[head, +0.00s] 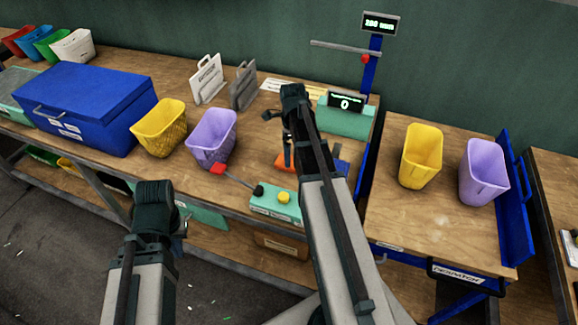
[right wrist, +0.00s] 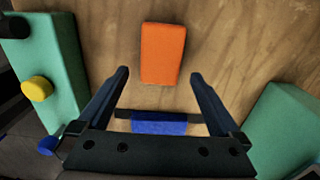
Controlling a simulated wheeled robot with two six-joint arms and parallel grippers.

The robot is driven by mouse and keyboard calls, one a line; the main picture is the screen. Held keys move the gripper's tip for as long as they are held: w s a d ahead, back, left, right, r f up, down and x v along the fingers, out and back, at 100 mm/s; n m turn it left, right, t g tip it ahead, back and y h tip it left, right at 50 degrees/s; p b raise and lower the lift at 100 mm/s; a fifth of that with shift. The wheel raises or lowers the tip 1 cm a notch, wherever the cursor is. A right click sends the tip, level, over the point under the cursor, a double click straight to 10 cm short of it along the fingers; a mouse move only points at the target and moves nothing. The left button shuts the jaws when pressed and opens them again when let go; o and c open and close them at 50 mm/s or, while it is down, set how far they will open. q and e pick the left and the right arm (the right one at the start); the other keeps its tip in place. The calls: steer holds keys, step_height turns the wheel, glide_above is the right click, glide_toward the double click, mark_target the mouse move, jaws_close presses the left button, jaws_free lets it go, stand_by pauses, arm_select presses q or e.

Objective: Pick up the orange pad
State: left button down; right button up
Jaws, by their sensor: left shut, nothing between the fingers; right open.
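The orange pad (right wrist: 161,53) lies flat on the wooden bench in the right wrist view, just ahead of the fingertips. In the head view only part of the orange pad (head: 281,163) shows, because my right arm covers the rest. My right gripper (right wrist: 160,77) is open and empty above the bench, with its fingers spread wider than the pad. It also shows in the head view (head: 288,158), pointing down near the pad. My left gripper (head: 183,227) is shut and empty, low in front of the bench; its fingers are mostly hidden.
A blue block (right wrist: 160,127) lies below the pad in the wrist view. A green box with a yellow button (right wrist: 40,88) stands left, a green block (right wrist: 285,130) right. Purple (head: 211,138) and yellow (head: 160,128) bins stand left on the bench. A display post (head: 370,70) rises behind.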

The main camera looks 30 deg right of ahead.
step_height(320, 180, down, 4)
steer(key=b, duration=0.3)
steer(key=shift+d+f, duration=0.1)
steer(key=shift+f, duration=0.05)
steer(key=shift+s, duration=0.1)
steer(key=c, duration=1.4)
steer(key=shift+r, duration=0.2)
step_height(320, 180, up, 10)
steer(key=p, duration=0.9)
steer(key=shift+p, duration=0.35)
steer(key=shift+f, duration=0.1)
